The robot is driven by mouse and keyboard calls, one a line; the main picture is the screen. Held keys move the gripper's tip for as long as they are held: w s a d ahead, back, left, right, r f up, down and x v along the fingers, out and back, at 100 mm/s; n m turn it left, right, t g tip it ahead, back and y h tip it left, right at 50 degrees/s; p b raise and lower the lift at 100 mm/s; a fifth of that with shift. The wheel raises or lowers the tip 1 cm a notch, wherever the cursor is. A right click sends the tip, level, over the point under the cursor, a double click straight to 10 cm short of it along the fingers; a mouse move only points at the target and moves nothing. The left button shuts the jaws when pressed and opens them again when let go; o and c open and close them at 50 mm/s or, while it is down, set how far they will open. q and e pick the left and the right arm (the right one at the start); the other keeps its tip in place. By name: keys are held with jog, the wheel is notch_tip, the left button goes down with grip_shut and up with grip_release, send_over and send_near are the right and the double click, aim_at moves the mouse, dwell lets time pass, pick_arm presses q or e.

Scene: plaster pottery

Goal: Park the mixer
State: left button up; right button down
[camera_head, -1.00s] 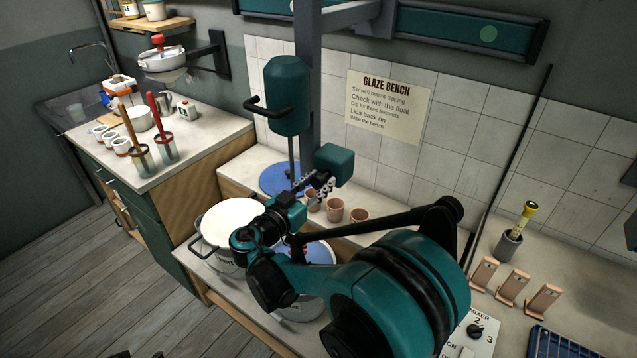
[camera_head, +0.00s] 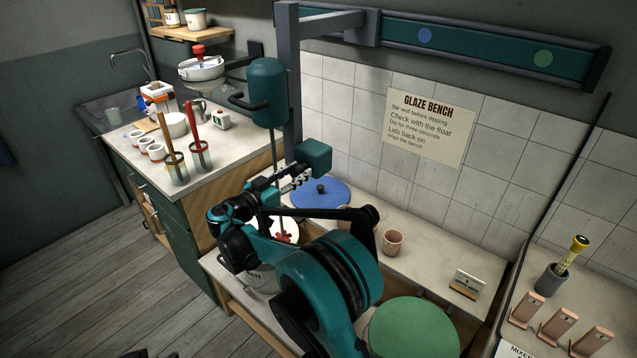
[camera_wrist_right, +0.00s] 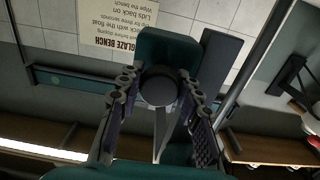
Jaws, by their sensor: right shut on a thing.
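The mixer (camera_head: 268,92) is a teal cylinder with a black side handle, hung from a grey post and overhead arm. Its thin shaft runs down to a red stirring head (camera_head: 283,237), seen against the white bucket (camera_head: 262,280); its exact height over the rim is unclear. My right gripper (camera_head: 289,182) is shut on a dark round knob (camera_wrist_right: 158,88) in front of a teal block (camera_head: 314,152) beside the post. The wrist view shows the fingers on both sides of the knob. The overhead carriage (camera_head: 362,28) sits left of the rail's blue dot (camera_head: 424,35). My left gripper is out of view.
A blue lid (camera_head: 326,193) lies on the bench at the back. A green-topped round container (camera_head: 414,328) stands front right. A pink cup (camera_head: 392,242) and a small card (camera_head: 467,284) stand on the bench. My right arm hides the middle. A side counter (camera_head: 150,170) stands left.

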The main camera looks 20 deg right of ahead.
jog(key=p, duration=0.1)
send_near(286, 153)
jog(key=x, duration=0.4)
jog(key=shift+w+d, duration=0.2)
jog(key=shift+w, duration=0.05)
jog(key=shift+f, duration=0.1)
jog(key=c, duration=1)
grip_release()
jog(key=shift+s, duration=0.1)
jog(key=v, duration=1.2)
